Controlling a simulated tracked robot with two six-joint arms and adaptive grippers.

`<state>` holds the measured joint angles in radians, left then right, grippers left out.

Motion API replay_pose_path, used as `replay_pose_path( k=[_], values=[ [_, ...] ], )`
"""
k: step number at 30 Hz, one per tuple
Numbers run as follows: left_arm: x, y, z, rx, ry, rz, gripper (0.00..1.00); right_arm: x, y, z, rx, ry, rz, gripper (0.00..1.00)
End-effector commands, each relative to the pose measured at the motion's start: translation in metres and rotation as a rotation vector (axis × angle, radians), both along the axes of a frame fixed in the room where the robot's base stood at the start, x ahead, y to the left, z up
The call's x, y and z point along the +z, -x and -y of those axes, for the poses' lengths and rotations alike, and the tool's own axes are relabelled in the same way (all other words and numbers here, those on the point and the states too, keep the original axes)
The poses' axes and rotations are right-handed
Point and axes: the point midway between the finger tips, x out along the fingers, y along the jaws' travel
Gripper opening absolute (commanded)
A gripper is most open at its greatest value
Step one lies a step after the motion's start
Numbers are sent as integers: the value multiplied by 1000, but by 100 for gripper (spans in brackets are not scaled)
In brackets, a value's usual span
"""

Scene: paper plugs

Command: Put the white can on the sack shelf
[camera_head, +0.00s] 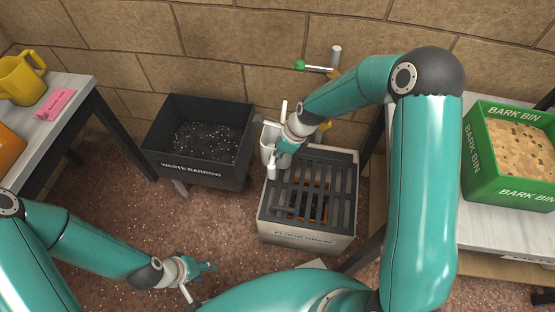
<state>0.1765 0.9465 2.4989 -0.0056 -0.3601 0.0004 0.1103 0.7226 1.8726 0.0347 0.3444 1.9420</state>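The white can (267,141) is at the back left corner of the slatted drain box, by the wall. My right gripper (277,143) reaches it from the right, with one finger behind it and one in front, and looks shut on it. The gripper hides part of the can, and I cannot tell whether the can touches the drain. My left gripper (193,281) is low at the front, away from the can, and its fingers are not clear. A lower shelf (487,263) with a cut-off label shows under the right table; I cannot read whether it is the sack shelf.
A black waste barrow (199,170) stands left of the drain box (305,233). A green bark bin (510,186) stands on the right table. A yellow mug (20,82) and a pink card (58,103) are on the left table. A tap handle (318,68) juts from the wall.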

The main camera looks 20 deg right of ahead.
Motion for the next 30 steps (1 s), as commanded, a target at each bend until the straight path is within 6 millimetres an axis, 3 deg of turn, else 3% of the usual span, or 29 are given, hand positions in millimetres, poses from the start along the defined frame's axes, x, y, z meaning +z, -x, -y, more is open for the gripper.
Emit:
replay_pose_path(
  k=[3,8,11,17,22,30],
  values=[
    [5,0,0,0,0,0,40,15,0,0,0,0,1,0],
    [6,0,0,0,0,0,40,22,0,-2,4,0,-1,0],
    [6,0,0,0,0,0,40,22,1,-13,26,0,-1,0],
    [6,0,0,0,0,0,40,36,-33,-31,91,0,5,0],
    [6,0,0,0,0,0,40,57,-52,-40,417,0,5,0],
    [6,0,0,0,0,0,40,94,-47,-26,1126,5,3,0]
  ],
)
